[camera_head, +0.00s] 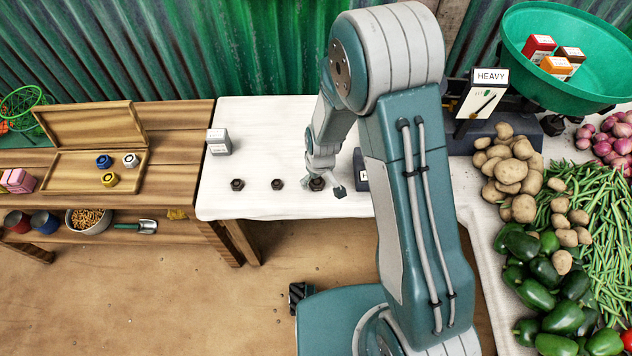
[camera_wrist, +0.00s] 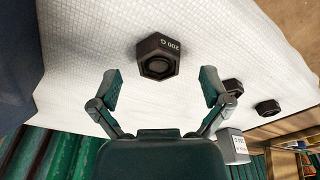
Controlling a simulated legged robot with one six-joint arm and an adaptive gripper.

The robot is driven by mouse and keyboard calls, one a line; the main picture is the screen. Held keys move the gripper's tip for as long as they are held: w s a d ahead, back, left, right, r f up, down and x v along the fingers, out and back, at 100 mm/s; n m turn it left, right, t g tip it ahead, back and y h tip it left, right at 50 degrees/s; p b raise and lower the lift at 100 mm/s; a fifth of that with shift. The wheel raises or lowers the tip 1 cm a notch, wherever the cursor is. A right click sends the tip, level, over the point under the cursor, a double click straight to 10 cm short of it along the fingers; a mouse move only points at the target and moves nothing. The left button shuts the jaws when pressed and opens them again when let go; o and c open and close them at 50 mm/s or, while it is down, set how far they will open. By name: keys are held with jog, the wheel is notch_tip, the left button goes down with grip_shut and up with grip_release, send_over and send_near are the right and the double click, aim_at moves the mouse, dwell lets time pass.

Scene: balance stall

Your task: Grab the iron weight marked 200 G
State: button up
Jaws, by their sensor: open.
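The iron weight marked 200 G (camera_wrist: 158,59) is a dark hexagonal block with a round recess, sitting on the white cloth. In the wrist view it lies just beyond and between my gripper's fingertips (camera_wrist: 161,87), apart from both. My gripper is open and empty. In the head view my gripper (camera_head: 325,180) is low over the rightmost dark weight (camera_head: 317,185), partly covering it. Two smaller dark weights, a middle one (camera_head: 277,184) and a left one (camera_head: 237,184), stand in a row to its left. They also show at the right of the wrist view.
A grey labelled box (camera_head: 219,142) stands at the back left of the cloth-covered table (camera_head: 260,125). A dark blue object (camera_head: 360,168) stands right of the weights, partly behind my arm. A scale with a green pan (camera_head: 560,85) and vegetables fill the right side.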

jog(key=shift+w+f, duration=0.1)
jog(key=shift+f, duration=0.5)
grip_shut()
jog(key=shift+r, duration=0.1)
